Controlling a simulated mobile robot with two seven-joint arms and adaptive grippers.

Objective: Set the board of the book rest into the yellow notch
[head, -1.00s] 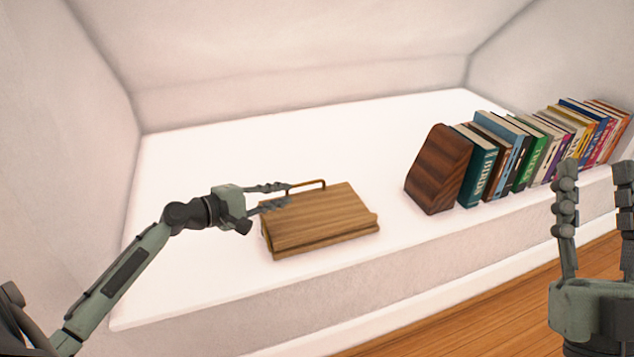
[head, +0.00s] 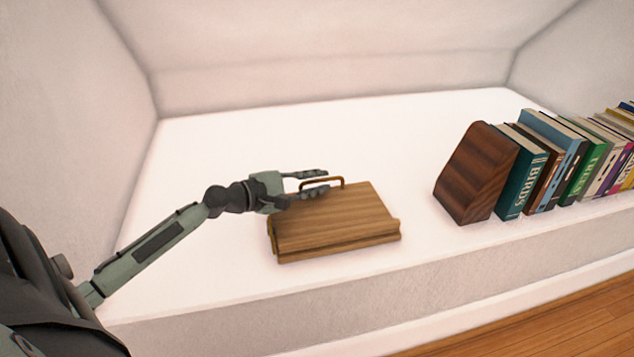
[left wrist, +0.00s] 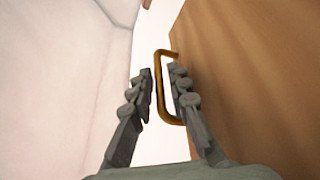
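The wooden book rest lies on the white ledge, its board (head: 340,222) sloping low toward the front lip. A brass loop handle (head: 322,183) stands at the board's back edge and also shows in the left wrist view (left wrist: 160,88). My left gripper (head: 326,183) is at the handle, fingers apart. In the left wrist view the fingers (left wrist: 162,78) are open, with part of the handle between them and the board's face to the right. I cannot tell whether they touch it. No yellow notch can be made out. My right gripper is out of view.
A dark wooden bookend (head: 476,175) and a row of upright books (head: 522,172) stand to the right on the ledge (head: 230,150). The ledge is clear behind the rest and between it and the bookend. Walls close in at the back and left.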

